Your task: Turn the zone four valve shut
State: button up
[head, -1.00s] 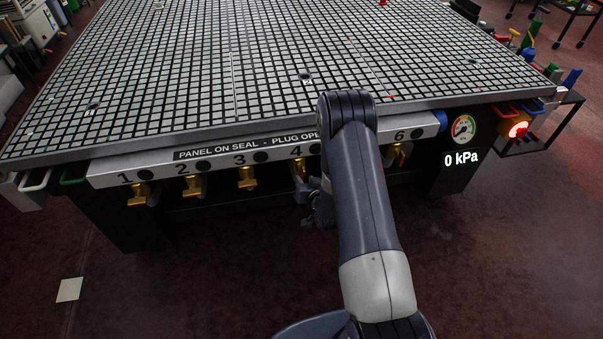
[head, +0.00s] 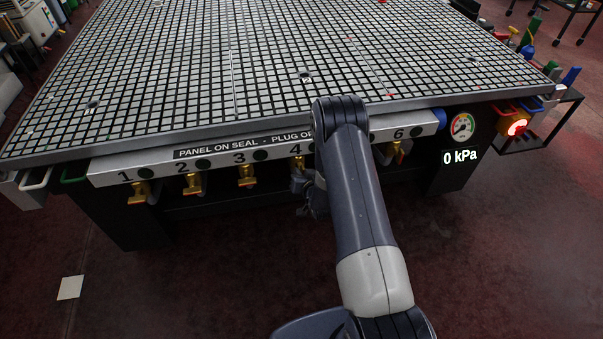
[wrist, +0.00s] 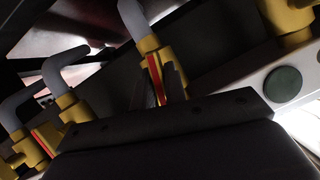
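The zone four valve (head: 297,176) is a yellow fitting under the number 4 on the white panel strip (head: 218,163), partly hidden by my arm. In the wrist view a yellow valve (wrist: 150,44) with a red-striped handle (wrist: 155,76) hangs from a grey pipe. My gripper (wrist: 158,92) has its dark fingertips on either side of that handle. I cannot tell whether they press on it. In the head view my gripper (head: 305,208) is a dark shape just below valve four, mostly hidden by my arm.
Valves one (head: 140,193), two (head: 192,185) and three (head: 246,176) hang to the left, valve six (head: 396,150) to the right. Valve five is hidden. The gauge (head: 462,127) display reads 0 kPa (head: 460,156). The grid table (head: 150,128) overhangs the valves.

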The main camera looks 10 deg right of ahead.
grip_shut()
jog(key=shift+f+b, duration=0.15)
jog(key=shift+b, duration=0.35)
jog(key=shift+f+m+y+b, duration=0.1)
jog(key=shift+m+y+b, duration=0.35)
jog(key=shift+b, duration=0.45)
jog(key=m+y+b, duration=0.1)
jog(key=m+b, duration=0.1)
jog(key=b, duration=0.1)
jog(key=m+y+b, duration=0.1)
jog(key=b, duration=0.2)
jog(key=shift+d+f+m+t+b, duration=0.1)
jog(key=shift+m+t+b, duration=0.25)
jog(key=shift+t, duration=0.05)
jog(key=m+t+y+b, duration=0.1)
jog(key=m+b, duration=0.2)
jog(key=b, duration=0.1)
jog(key=shift+y, duration=0.35)
jog(key=shift+r+m+t+y+b, duration=0.1)
jog(key=shift+m+t+y+b, duration=0.15)
jog(key=shift+m+b, duration=0.6)
jog(key=shift+r+m+t+y+b, duration=0.15)
jog(key=shift+m+t+b, duration=0.35)
jog(key=shift+m, duration=0.55)
jog(key=shift+o, duration=2.4)
grip_release()
